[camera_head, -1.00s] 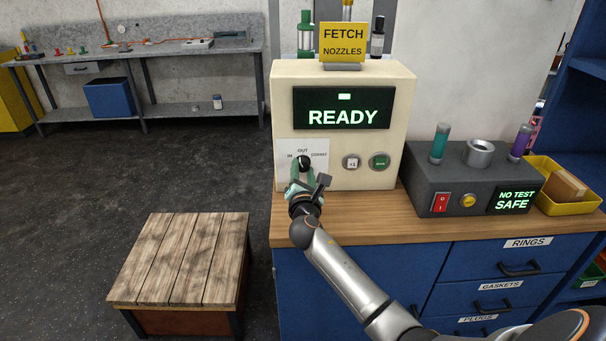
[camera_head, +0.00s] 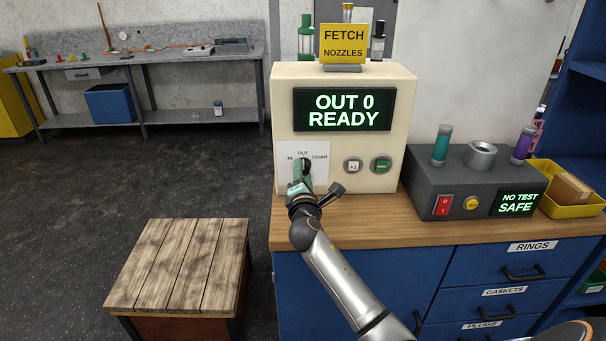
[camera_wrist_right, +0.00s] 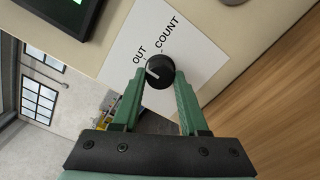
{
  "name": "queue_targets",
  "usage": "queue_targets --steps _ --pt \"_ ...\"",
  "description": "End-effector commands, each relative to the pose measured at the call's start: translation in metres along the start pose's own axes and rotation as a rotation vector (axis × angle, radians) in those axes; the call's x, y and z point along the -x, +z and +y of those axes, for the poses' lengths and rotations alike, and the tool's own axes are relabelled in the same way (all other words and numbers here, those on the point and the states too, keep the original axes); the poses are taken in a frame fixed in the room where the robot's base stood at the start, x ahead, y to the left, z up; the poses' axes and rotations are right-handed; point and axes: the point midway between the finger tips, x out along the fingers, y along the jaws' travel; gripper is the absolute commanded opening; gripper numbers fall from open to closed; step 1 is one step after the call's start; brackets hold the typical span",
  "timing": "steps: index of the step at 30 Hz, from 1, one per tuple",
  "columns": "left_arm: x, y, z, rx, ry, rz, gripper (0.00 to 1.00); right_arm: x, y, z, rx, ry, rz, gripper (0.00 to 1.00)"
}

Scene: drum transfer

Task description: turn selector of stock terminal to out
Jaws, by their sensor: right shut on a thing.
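The stock terminal (camera_head: 285,88) is a cream box on the wooden counter. Its screen (camera_head: 343,109) reads "OUT 0 READY". The black selector knob (camera_wrist_right: 160,71) sits on a white plate (camera_head: 317,150) marked IN, OUT and COUNT. In the right wrist view the white pointer line on the knob points toward the OUT label. My right gripper (camera_head: 303,168), with green fingers, is shut on the knob; it also shows in the right wrist view (camera_wrist_right: 159,78). In the head view the fingers mostly hide the knob. My left gripper is not in view.
A grey test box (camera_head: 465,180) with a red switch stands right of the terminal, beside a yellow bin (camera_head: 571,207). A yellow "FETCH NOZZLES" sign (camera_head: 343,44) is on top of the terminal. A wooden-topped stand (camera_head: 180,265) is at the lower left, with open floor behind it.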

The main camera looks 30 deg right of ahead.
Motion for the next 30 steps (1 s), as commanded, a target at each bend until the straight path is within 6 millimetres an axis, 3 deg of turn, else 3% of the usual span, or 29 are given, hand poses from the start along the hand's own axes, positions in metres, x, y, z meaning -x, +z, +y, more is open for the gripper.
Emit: queue_targets --steps 7,8,15,25,30 --pt "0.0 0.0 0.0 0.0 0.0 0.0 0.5 0.0 -0.001 0.0 0.0 0.0 0.001 0.0" --pt "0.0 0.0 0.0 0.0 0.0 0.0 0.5 0.0 -0.001 0.0 0.0 0.0 0.001 0.45" --pt "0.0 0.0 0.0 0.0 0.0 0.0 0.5 0.0 0.0 0.0 0.001 0.0 0.001 0.72" --pt "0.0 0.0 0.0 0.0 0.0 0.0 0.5 0.003 0.0 0.0 0.002 0.0 0.001 0.73" --pt "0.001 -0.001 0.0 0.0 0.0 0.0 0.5 0.022 -0.001 -0.001 0.002 0.0 0.002 0.73"
